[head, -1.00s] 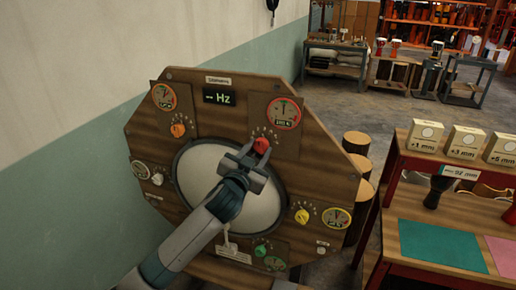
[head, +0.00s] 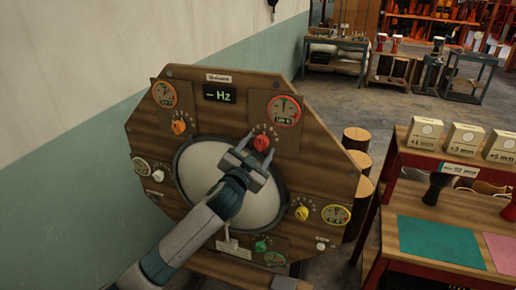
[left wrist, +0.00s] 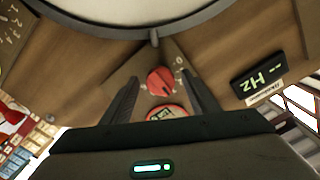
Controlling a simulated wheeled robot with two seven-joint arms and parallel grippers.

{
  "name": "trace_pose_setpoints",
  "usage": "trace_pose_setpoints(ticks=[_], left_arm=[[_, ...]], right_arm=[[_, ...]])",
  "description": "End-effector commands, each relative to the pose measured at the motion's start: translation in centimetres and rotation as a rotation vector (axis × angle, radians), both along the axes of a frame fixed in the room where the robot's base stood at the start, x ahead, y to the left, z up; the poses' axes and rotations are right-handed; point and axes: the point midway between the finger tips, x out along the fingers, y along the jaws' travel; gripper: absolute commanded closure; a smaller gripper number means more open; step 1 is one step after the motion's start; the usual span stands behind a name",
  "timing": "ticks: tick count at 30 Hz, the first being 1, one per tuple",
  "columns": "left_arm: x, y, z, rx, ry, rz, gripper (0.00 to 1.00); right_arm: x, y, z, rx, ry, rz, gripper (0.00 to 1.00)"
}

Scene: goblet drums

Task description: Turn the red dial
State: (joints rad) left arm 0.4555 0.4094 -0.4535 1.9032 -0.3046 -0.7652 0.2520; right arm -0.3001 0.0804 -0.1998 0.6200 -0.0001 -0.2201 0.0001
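The red dial (head: 261,142) is a round knob on the upper right part of a wooden octagonal panel (head: 230,113). A red-rimmed gauge (head: 284,111) sits just above it. My left gripper (head: 257,146) is open in front of the panel, its fingertips near the red dial. In the left wrist view, the red dial (left wrist: 160,80) shows between the two spread fingers of the left gripper (left wrist: 162,92), with a visible gap on each side. Whether the fingertips reach as deep as the dial is hard to tell. My right gripper is not in view.
The panel also carries an orange dial (head: 179,127), a white dial (head: 158,176), a yellow dial (head: 301,213) and a green dial (head: 261,246). A pale round drumhead (head: 265,208) fills its middle. A red-framed table (head: 455,218) stands at the right.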

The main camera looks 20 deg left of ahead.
Motion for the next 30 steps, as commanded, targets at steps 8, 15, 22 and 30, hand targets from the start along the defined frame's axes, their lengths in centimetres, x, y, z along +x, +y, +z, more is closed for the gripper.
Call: trace_pose_setpoints(ticks=[8,15,22,30], left_arm=[[-0.2,0.0,0.0,-0.001,0.000,0.000,0.45],[-1.7,0.1,-0.3,-0.002,0.000,0.000,0.45],[-5.2,0.1,-0.3,-0.001,-0.001,-0.002,0.45],[-10.5,0.3,-0.4,-0.002,-0.001,-0.003,0.45]], right_arm=[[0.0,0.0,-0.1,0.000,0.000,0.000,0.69],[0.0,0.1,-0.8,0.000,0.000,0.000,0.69],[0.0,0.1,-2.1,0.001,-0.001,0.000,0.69],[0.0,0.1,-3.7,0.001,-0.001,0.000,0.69]])
